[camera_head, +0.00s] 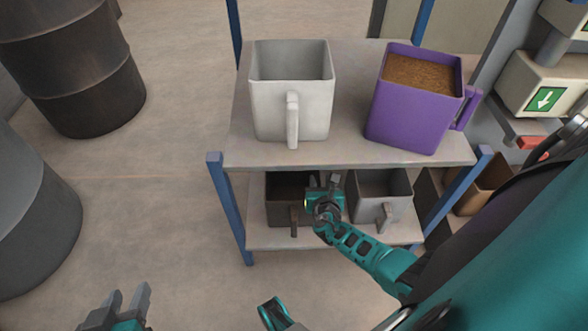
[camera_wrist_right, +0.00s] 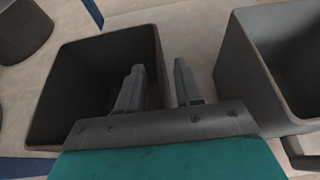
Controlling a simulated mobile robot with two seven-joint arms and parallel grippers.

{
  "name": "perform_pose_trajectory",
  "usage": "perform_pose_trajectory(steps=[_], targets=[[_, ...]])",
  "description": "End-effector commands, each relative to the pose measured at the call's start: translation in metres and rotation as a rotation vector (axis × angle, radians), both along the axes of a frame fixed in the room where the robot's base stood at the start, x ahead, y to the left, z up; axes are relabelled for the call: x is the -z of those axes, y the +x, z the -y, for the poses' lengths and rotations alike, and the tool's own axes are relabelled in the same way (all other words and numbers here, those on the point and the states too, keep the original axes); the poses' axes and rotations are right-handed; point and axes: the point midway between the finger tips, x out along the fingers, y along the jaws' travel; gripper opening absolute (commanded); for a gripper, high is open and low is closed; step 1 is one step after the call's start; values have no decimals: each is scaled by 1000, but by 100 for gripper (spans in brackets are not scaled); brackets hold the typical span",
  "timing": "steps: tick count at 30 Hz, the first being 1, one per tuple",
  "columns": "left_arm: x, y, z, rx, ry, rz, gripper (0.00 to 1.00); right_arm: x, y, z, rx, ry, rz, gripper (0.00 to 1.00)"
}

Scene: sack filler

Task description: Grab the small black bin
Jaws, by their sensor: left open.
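The small black bin (camera_head: 281,212) stands on the lower shelf at the left, with its handle toward me. In the right wrist view the black bin (camera_wrist_right: 62,95) shows its open, dark, empty-looking inside. My right gripper (camera_head: 334,183) is at the bin's right side. In the wrist view my right gripper (camera_wrist_right: 158,76) is open, one finger over the bin's inside and the other outside its right wall, so the wall's rim lies between them. I cannot tell whether they touch it. My left gripper (camera_head: 128,300) is open and empty, low at the left, far from the shelf.
A grey bin (camera_head: 390,190) stands close to the right on the lower shelf; it also shows in the wrist view (camera_wrist_right: 245,75). The upper shelf (camera_head: 345,152) overhangs both, carrying a white bin (camera_head: 270,105) and a filled purple bin (camera_head: 410,120). Blue posts (camera_head: 230,210) flank the shelves.

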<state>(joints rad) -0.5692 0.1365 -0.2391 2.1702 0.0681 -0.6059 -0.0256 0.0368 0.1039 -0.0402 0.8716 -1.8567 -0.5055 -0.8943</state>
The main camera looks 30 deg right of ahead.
Motion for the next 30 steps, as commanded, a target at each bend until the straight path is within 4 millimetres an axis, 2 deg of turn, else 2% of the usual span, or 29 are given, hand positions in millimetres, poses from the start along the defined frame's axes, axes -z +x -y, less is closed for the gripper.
perform_pose_trajectory(steps=[5,16,30], targets=[[-1,0,0,0,0,1,43,0,0,0,0,1,-1,35],[-1,1,0,-1,0,3,43,0,0,0,0,1,-1,1],[-2,2,0,-2,-1,6,43,0,0,0,0,0,0,0]])
